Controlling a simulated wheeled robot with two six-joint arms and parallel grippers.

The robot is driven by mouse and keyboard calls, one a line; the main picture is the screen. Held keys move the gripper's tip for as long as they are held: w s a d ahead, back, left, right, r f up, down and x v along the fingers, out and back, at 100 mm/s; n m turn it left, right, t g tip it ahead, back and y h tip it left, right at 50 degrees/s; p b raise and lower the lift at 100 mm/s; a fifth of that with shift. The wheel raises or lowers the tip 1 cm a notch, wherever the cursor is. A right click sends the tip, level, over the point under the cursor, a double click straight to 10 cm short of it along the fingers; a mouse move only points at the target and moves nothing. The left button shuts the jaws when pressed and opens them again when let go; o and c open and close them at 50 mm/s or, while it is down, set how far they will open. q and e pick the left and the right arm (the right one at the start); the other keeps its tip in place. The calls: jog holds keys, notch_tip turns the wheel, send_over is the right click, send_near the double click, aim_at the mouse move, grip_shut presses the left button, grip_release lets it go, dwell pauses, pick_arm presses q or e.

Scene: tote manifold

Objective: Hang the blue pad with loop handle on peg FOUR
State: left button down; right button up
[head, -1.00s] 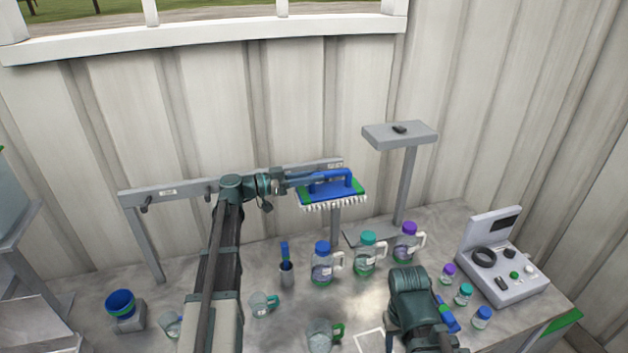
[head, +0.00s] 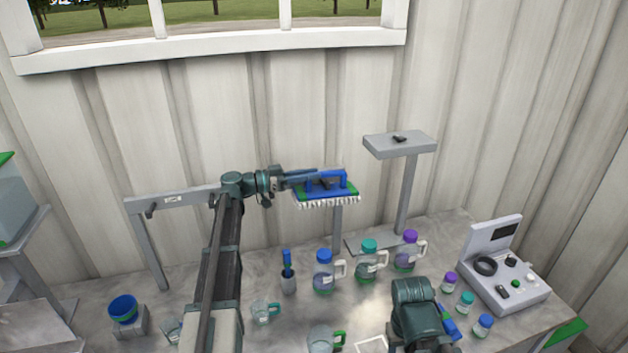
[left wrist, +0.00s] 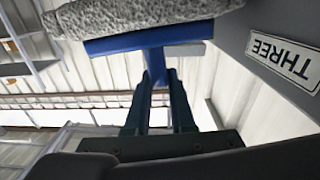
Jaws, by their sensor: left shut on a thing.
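The blue pad (head: 327,190) has a blue loop handle, green edges and a white fringe underneath. It is raised over the right part of the grey peg rail (head: 196,196), whose right end it hides. My left gripper (head: 318,179) is shut on the handle. In the left wrist view the fingers (left wrist: 158,85) meet the blue handle (left wrist: 150,42), with the pad's grey fuzzy underside (left wrist: 130,12) above. A plate reading THREE (left wrist: 284,55) shows close by on the right. Peg FOUR cannot be made out. My right gripper is out of view.
A grey stand (head: 400,146) rises to the right. A control box (head: 503,270) is farther right.

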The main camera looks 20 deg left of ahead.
pick_arm(q)
jog(key=shift+w+a+f, duration=0.45)
jog(key=shift+w+f, duration=0.05)
jog(key=shift+w, duration=0.15)
jog(key=shift+w+a+f, duration=0.4)
jog(key=shift+w+f, duration=0.05)
jog(key=shift+w, duration=0.15)
jog(key=shift+s+d+r, duration=0.1)
jog(key=shift+s+d, duration=0.1)
jog(key=shift+s, duration=0.1)
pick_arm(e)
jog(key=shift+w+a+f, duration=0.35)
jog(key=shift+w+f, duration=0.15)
